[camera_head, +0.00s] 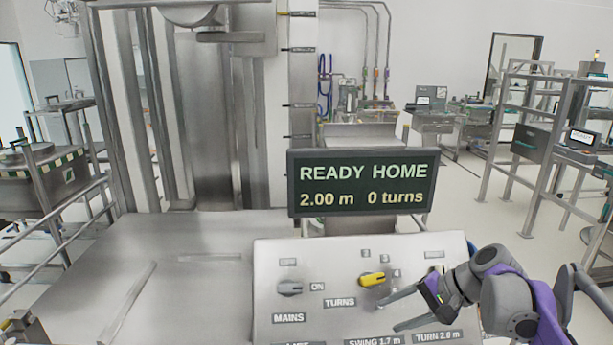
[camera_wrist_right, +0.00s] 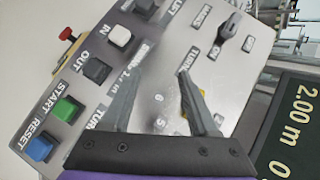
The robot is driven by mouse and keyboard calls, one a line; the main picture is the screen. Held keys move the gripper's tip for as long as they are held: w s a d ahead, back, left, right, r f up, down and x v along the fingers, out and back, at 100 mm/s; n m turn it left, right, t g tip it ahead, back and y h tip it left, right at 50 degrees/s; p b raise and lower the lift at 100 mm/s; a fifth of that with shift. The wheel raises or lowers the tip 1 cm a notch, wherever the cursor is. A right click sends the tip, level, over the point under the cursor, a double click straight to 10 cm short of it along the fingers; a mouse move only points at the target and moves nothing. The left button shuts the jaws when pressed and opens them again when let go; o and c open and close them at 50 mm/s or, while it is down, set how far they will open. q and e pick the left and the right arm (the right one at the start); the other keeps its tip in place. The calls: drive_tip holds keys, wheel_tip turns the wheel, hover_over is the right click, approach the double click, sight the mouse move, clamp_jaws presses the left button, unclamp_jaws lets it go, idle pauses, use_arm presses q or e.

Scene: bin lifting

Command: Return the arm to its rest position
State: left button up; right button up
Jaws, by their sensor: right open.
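My right gripper (camera_head: 391,315) reaches in from the right over the sloped control panel (camera_head: 265,262), its two fingers spread apart and nothing between them. It sits just below and right of the yellow TURNS knob (camera_head: 372,279). In the right wrist view the open fingers (camera_wrist_right: 158,75) point across the panel; the right-hand finger hides most of the yellow knob. I cannot tell whether a finger touches the knob. The grey MAINS knob (camera_head: 289,288) points to ON. My left gripper is not in view.
A display (camera_head: 361,184) above the panel reads READY HOME, 2.00 m, 0 turns. The right wrist view shows a green START button (camera_wrist_right: 67,108), a blue RESET button (camera_wrist_right: 40,147) and a red knob (camera_wrist_right: 68,35). A steel column (camera_head: 213,120) stands behind the panel. Railings flank both sides.

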drive_tip(key=s+a+f+n+h, duration=0.1)
drive_tip(key=s+f+n+h, duration=0.2)
drive_tip(key=s+f, duration=0.5)
drive_tip(key=s+a+f+n+t+h, duration=0.1)
drive_tip(key=s+f+n+h, duration=0.3)
drive_tip(key=s+f, duration=0.5)
drive_tip(key=s+n, duration=0.1)
drive_tip(key=s, duration=0.6)
drive_tip(key=shift+a+f+n+h, duration=0.3)
drive_tip(key=shift+n, duration=0.1)
